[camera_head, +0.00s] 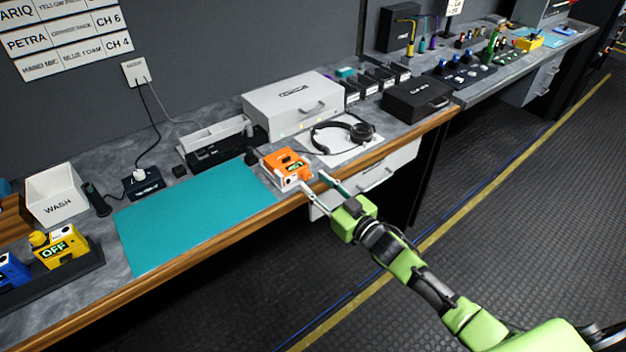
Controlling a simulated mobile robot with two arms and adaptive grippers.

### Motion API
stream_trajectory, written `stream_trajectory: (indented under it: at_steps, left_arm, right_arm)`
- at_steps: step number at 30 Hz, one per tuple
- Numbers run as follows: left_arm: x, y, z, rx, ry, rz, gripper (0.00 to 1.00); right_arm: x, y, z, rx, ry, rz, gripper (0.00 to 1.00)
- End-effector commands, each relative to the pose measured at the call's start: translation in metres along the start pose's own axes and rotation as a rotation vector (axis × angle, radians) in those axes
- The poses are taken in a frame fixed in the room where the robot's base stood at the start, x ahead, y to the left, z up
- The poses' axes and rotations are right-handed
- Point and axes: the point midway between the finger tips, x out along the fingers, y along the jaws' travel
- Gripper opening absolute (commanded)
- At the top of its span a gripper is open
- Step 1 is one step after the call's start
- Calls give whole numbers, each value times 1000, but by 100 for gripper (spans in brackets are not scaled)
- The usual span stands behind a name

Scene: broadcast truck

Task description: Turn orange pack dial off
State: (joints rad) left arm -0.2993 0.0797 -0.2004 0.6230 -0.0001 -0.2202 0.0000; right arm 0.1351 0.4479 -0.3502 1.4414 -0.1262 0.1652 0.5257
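The orange pack (287,167) sits on the counter near its front wooden edge, just right of the teal mat. A small dark display with green marks shows on its front right side. My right gripper (313,184) is open at the counter's front edge, right beside the pack. One finger lies close to the pack's lower front corner, the other is farther right. I cannot tell whether the near finger touches the pack. My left gripper is not in view.
Headphones (343,137) lie on a white sheet behind the gripper. A teal mat (190,214) covers the counter to the left. A yellow pack (59,247) reading OFF stands in a dark tray at far left. A light grey case (293,104) stands behind the orange pack.

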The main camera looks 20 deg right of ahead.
Motion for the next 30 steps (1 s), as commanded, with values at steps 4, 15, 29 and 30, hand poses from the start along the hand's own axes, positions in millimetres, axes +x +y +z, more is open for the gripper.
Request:
stream_trajectory:
  at_steps: [4,15,29,30]
  left_arm:
    - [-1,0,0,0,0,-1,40]
    - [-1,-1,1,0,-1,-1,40]
    - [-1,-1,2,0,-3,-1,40]
    - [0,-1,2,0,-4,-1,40]
  right_arm:
    - [14,0,0,1,0,0,35]
    - [19,0,0,1,-1,0,35]
    - [19,0,1,-17,-1,0,0]
    - [19,0,1,-27,-1,0,0]
